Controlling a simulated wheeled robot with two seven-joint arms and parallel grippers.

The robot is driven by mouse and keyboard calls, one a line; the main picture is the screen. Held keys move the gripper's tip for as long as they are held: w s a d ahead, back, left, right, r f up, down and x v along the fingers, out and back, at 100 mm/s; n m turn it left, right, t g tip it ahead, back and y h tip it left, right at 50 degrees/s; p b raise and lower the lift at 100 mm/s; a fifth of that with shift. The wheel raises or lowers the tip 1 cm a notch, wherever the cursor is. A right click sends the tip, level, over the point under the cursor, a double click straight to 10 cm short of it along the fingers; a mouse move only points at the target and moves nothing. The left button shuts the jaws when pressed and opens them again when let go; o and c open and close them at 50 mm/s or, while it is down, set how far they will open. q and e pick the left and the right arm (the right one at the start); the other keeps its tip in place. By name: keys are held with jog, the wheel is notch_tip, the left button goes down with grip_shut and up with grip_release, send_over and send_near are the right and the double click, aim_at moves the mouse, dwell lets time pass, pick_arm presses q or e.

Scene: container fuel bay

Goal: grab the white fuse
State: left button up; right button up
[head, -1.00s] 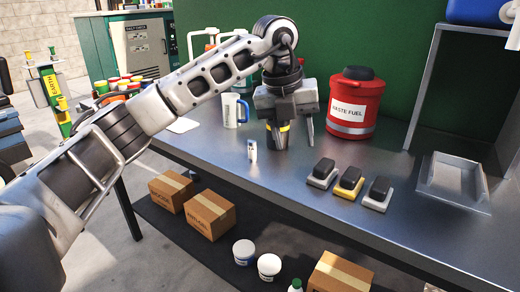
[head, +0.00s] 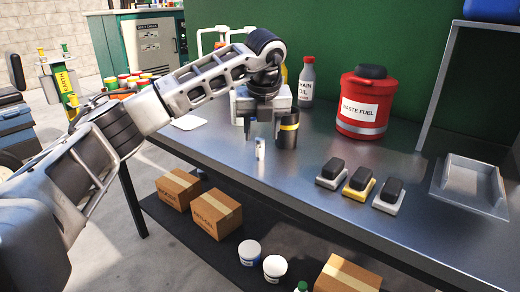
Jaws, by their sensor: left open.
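The white fuse (head: 260,149) is a small upright cylinder with a bluish mark, standing on the grey metal table (head: 330,225). My left gripper (head: 262,135) is open and points down just above the fuse, its fingers apart on either side in the picture. Whether the fingers reach down around the fuse cannot be told. A black cup with a yellow band (head: 288,132) stands right beside the gripper's right finger. My right gripper is not in view.
A red waste fuel can (head: 362,110) and a grey chain oil bottle (head: 306,84) stand behind. Several black-topped blocks (head: 359,181) and a metal tray (head: 470,185) are to the right. A white mug is mostly hidden behind the gripper. Boxes (head: 216,213) sit below the table.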

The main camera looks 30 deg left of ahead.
aim_at(260, 138)
pick_arm(q)
jog(key=x, duration=0.5)
jog(key=shift+a, duration=0.1)
grip_shut()
jog(key=shift+r, duration=0.1)
